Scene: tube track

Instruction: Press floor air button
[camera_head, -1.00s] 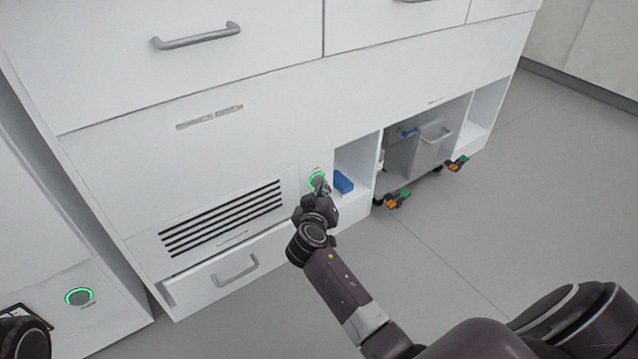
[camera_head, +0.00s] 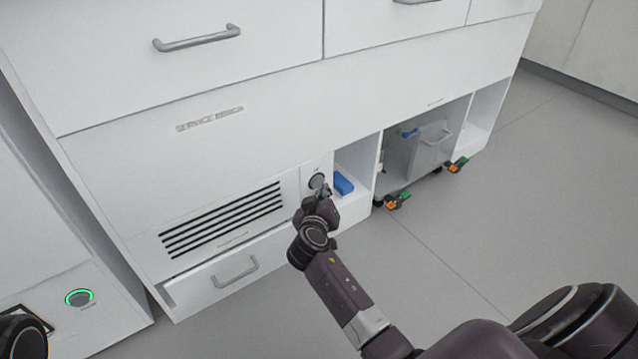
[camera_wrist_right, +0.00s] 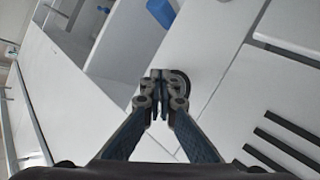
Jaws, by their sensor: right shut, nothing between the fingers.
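The floor air button (camera_head: 316,181) is a round button on the low white panel right of the vent grille; its ring is dark grey and unlit. My right gripper (camera_head: 325,191) is shut and empty, its fingertips at the button. In the right wrist view the shut fingertips (camera_wrist_right: 160,76) overlap the button (camera_wrist_right: 181,80) and partly hide it; I cannot tell whether they still touch it. A second round button (camera_head: 79,297) with a lit green ring is on the cabinet at the lower left. My left gripper is not in view.
A vent grille (camera_head: 222,220) and a slightly open drawer (camera_head: 215,286) are left of my right arm. A blue box (camera_head: 343,183) sits in the open niche right of the button. A wheeled grey cart (camera_head: 415,155) stands in the bay further right. The floor at right is clear.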

